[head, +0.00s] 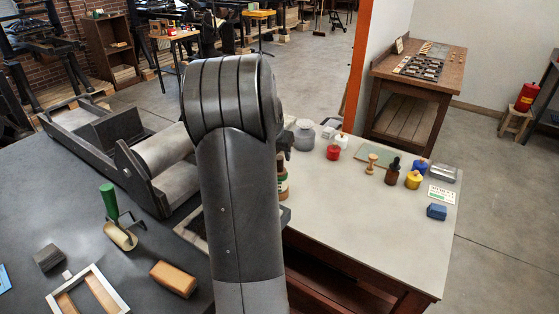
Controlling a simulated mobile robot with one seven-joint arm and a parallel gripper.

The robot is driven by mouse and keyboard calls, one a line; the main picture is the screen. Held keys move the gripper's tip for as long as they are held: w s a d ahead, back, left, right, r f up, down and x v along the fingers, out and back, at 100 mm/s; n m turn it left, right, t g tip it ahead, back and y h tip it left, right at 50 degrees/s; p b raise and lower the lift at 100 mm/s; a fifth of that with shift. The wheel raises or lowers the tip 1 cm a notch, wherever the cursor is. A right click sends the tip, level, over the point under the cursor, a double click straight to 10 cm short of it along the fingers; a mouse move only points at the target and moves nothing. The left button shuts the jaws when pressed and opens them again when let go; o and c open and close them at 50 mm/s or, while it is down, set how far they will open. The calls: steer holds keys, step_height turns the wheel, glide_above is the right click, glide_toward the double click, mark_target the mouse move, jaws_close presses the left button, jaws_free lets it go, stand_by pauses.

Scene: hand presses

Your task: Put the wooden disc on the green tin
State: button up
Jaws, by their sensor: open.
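My arm stands upright through the middle of the picture and hides much of the bench behind it. My gripper's fingers do not show. I cannot make out a wooden disc or a green tin for sure. A partly hidden brown container with a green and pale label (283,184) shows just right of my arm; I cannot tell whether it is a tin. A small turned wooden piece (371,164) stands upright on the pale tabletop, near a flat green mat (382,158).
The pale table (375,235) holds a grey jar (304,136), red pot (333,153), dark dropper bottle (392,173), yellow pot (413,180) and blue block (436,212). Its front is clear. The dark bench at left holds a green-handled roller (121,236), wooden block (173,278) and frame (72,303).

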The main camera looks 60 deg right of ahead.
steer(key=v, duration=0.7)
steer(key=w+a+r+n+t+y, duration=0.15)
steer(key=a+r+n, duration=0.25)
steer(key=a, duration=1.1)
steer(key=w+a+r+n+t+y, duration=0.1)
steer(key=w+a+r+n+t, duration=0.2)
steer(key=a, duration=1.1)
steer(key=s+a+n+y, duration=0.1)
steer(key=s+a+n, duration=0.3)
steer(key=a, duration=0.6)
steer(key=s+a+f+n+y, duration=0.1)
steer(key=s+a+n, duration=0.3)
steer(key=s+a, duration=0.3)
steer(key=a, duration=0.4)
steer(key=shift+s, duration=0.35)
